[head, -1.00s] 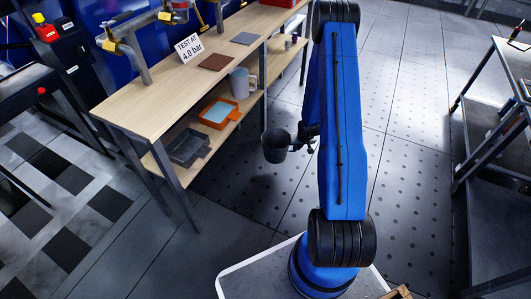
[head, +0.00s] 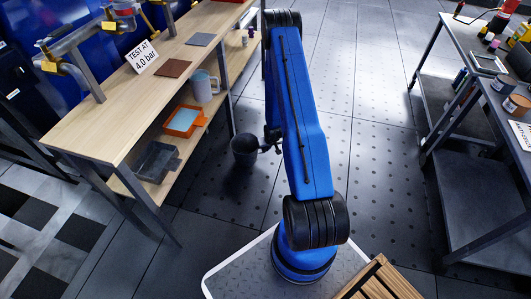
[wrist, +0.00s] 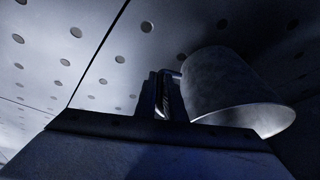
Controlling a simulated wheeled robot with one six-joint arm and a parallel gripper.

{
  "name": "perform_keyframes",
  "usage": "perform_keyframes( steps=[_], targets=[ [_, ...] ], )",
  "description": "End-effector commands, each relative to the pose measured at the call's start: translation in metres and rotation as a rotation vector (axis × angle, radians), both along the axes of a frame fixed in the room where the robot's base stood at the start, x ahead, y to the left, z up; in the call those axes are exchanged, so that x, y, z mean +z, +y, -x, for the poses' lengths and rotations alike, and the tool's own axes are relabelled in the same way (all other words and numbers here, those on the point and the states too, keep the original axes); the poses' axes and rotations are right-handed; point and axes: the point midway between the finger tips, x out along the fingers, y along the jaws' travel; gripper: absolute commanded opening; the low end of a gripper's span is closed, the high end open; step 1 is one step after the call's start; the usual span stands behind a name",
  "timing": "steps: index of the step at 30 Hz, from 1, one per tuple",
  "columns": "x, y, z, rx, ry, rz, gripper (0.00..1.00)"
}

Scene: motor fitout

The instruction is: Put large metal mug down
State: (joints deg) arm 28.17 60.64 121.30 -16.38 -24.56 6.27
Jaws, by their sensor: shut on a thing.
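The large metal mug (head: 244,150), dark grey, hangs by its handle from my gripper (head: 272,139), to the left of my blue arm and over the dark floor. It looks roughly upright in the head view and touches no surface there. In the wrist view the mug (wrist: 228,88) is on the right, and the narrow jaws (wrist: 168,97) are shut on its handle. My arm partly hides the gripper in the head view.
A wooden workbench (head: 125,122) stands left, bearing a brown square (head: 173,68), a grey square (head: 200,39) and a sign (head: 142,57). Its lower shelf holds a dark tray (head: 156,162), an orange tray (head: 184,121) and a pale mug (head: 204,86). A cluttered dark table (head: 485,75) stands right.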

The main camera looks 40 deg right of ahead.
Motion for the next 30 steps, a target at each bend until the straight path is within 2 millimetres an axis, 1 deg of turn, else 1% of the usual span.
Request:
perform_keyframes(
  steps=[1, 6, 19, 20, 21, 22, 30],
  targets=[
    [-0.008, 0.0, 0.001, -0.001, 0.002, -0.001, 0.0],
    [-0.027, 0.0, 0.0, -0.002, 0.001, -0.001, 0.0],
    [-0.032, 0.0, 0.0, -0.001, 0.0, 0.0, 0.0],
    [-0.032, 0.0, 0.0, -0.001, 0.0, 0.0, 0.16],
    [-0.032, 0.0, 0.0, 0.0, 0.0, 0.0, 0.26],
    [-0.032, 0.0, 0.0, 0.0, 0.0, 0.0, 0.28],
    [-0.032, 0.0, 0.0, 0.0, 0.0, 0.0, 0.28]
  ],
)
